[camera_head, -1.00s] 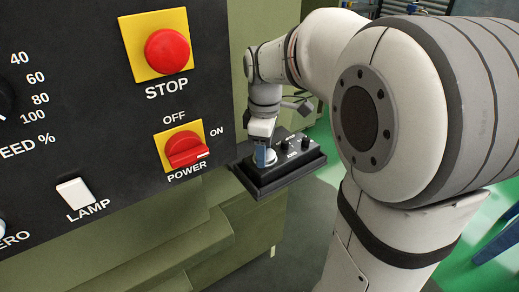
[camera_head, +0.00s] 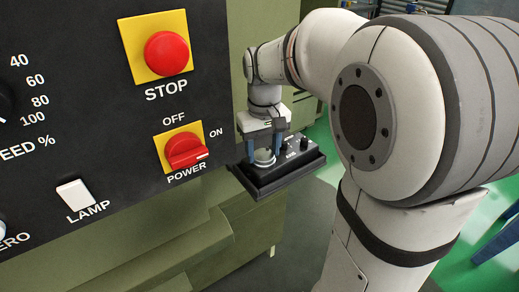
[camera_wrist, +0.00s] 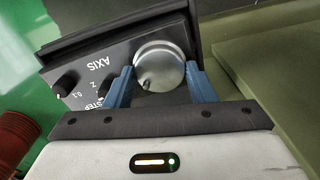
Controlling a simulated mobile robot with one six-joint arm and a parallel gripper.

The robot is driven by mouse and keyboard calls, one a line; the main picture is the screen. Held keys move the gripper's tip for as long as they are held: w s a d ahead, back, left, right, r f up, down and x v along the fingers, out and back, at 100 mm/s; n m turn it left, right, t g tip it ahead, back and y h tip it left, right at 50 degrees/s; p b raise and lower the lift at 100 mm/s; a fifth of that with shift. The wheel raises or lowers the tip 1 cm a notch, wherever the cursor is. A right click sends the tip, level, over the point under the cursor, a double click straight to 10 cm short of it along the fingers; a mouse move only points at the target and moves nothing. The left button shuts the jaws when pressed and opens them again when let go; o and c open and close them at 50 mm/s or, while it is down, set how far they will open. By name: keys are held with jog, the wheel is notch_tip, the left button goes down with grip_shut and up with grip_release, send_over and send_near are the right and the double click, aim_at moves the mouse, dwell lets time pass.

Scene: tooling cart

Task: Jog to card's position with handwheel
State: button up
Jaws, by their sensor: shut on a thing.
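The handwheel (camera_head: 264,161) is a round silver knob on a black pendant box (camera_head: 284,182) beside the machine. My gripper (camera_head: 265,152) reaches down over the wheel, with its two blue fingers on opposite sides of it. In the wrist view, the handwheel (camera_wrist: 160,66) sits between the blue fingers of my gripper (camera_wrist: 161,80), which are shut on its rim. A small crank knob shows on the wheel's face near the fingers. No card is visible.
The machine's dark panel (camera_head: 100,150) stands close on the left, with a red STOP button (camera_head: 167,53), a red POWER switch (camera_head: 186,150) and a white LAMP switch (camera_head: 74,193). An olive machine body (camera_head: 150,255) lies below. A red-brown ribbed object (camera_wrist: 16,140) shows in the wrist view.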

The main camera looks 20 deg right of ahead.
aim_at(264, 154)
jog(key=m, duration=0.4)
jog(key=shift+m, duration=2.2)
jog(key=o, duration=1)
jog(key=shift+r, duration=0.1)
notch_tip(264, 154, up, 8)
jog(key=shift+f, duration=0.15)
